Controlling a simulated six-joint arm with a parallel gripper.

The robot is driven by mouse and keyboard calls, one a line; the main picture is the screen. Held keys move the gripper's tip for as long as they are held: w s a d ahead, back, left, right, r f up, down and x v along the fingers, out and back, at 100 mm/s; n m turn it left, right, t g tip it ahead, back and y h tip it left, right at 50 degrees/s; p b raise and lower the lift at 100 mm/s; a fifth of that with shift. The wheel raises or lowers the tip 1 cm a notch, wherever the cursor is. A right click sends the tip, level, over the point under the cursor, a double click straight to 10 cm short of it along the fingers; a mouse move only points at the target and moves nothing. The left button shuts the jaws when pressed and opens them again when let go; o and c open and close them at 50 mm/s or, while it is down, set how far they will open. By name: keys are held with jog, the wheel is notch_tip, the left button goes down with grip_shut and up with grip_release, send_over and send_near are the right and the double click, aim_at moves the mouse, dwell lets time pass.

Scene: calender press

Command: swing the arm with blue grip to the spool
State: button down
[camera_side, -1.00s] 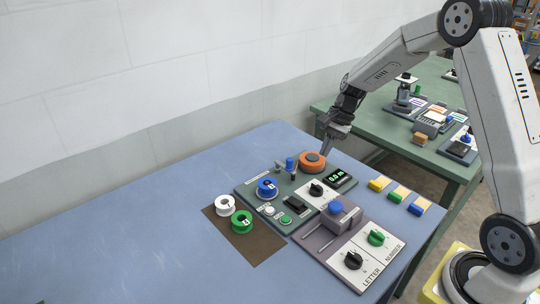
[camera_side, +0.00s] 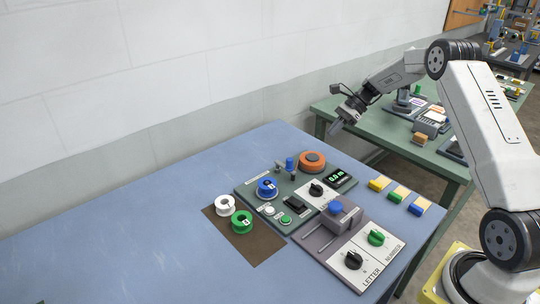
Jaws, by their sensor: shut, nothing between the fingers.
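The arm with the blue grip (camera_side: 290,164) stands on the green panel, just left of the orange spool (camera_side: 312,160). A blue spool (camera_side: 267,187) sits on a holder on the same panel, to the left of the blue grip and nearer the front. My gripper (camera_side: 336,127) is shut and empty. It hangs in the air above and beyond the orange spool, clear of the panel and of the blue grip. The finger tips are small in this view.
A white spool (camera_side: 225,205) and a green spool (camera_side: 242,222) stand on a brown mat (camera_side: 258,250). A grey press unit with a blue knob (camera_side: 336,207) is at the front. Colored blocks (camera_side: 397,195) lie at the right. A green table (camera_side: 385,140) stands behind. The blue table's left is clear.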

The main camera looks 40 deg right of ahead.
jog(key=shift+a, duration=0.1)
jog(key=x, duration=1)
jog(key=shift+f, duration=0.1)
jog(key=shift+w+a, duration=0.2)
jog(key=shift+a, duration=0.35)
jog(key=shift+w+a, duration=0.15)
jog(key=shift+a, duration=0.4)
jog(key=shift+w+a, duration=0.3)
jog(key=shift+a, duration=0.5)
jog(key=shift+s+a+m+t, duration=0.25)
jog(key=shift+a+m+t, duration=0.2)
jog(key=shift+m, duration=0.25)
jog(key=shift+s+a+m+t+h, duration=0.1)
jog(key=shift+a+m+t+h, duration=0.2)
jog(key=shift+m+t+h, duration=0.25)
jog(key=shift+s+a+m+t+h, duration=0.1)
jog(key=shift+a+m+t+h, duration=0.25)
jog(key=shift+a+m+t, duration=0.5)
jog(key=shift+a+g, duration=0.35)
jog(key=shift+a, duration=0.75)
